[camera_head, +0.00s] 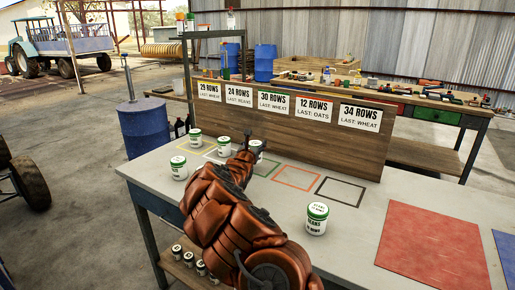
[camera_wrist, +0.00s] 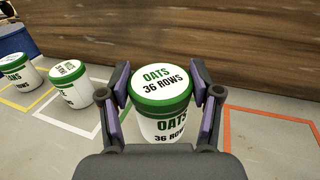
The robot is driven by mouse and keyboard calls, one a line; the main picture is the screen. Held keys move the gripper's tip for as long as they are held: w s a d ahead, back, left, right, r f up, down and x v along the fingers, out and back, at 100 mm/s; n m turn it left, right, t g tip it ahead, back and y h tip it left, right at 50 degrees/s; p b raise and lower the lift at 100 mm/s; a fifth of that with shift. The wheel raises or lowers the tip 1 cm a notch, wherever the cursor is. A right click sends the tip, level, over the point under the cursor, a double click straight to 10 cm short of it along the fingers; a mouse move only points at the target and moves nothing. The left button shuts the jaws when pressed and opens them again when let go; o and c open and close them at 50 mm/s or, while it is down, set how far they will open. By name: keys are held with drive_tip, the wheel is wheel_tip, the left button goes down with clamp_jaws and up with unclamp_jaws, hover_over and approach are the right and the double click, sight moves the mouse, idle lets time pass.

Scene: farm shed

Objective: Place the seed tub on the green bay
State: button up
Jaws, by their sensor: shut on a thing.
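A white seed tub with a green lid marked OATS 36 ROWS (camera_wrist: 162,88) is between the fingers of my gripper (camera_wrist: 164,98), upright. In the head view the tub (camera_head: 257,146) is at the far side of the table, near the signboard, with my gripper (camera_head: 248,151) on it. The green bay (camera_head: 269,174) is an outline on the tabletop; its edge (camera_wrist: 75,131) shows left of my gripper in the wrist view. The tub and gripper hide part of it. I cannot tell whether the tub touches the table.
Bays in other colours, including an orange one (camera_head: 297,187) and a black one (camera_head: 340,200), lie along the signboard (camera_head: 285,128). Other tubs stand at left (camera_head: 179,168). A BEANS tub (camera_head: 317,218) stands in front of the black bay. A red mat (camera_head: 432,240) lies at right.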

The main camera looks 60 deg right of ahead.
sight(257, 141)
drive_tip(key=shift+d+f, duration=0.1)
drive_tip(key=shift+d, duration=0.45)
drive_tip(key=shift+w+d, duration=0.4)
drive_tip(key=shift+d, duration=0.15)
drive_tip(key=shift+w+d+p, duration=0.15)
drive_tip(key=shift+d+p, duration=0.2)
drive_tip(key=shift+d, duration=0.35)
wheel_tip(257, 141, down, 3)
drive_tip(key=shift+f+p, duration=0.1)
drive_tip(key=shift+p, duration=0.35)
drive_tip(key=shift+f, duration=0.15)
drive_tip(key=shift+f+b, duration=0.25)
drive_tip(key=shift+b, duration=0.05)
drive_tip(key=o, duration=1.2)
drive_tip(key=shift+o, duration=0.2)
drive_tip(key=shift+r, duration=0.2)
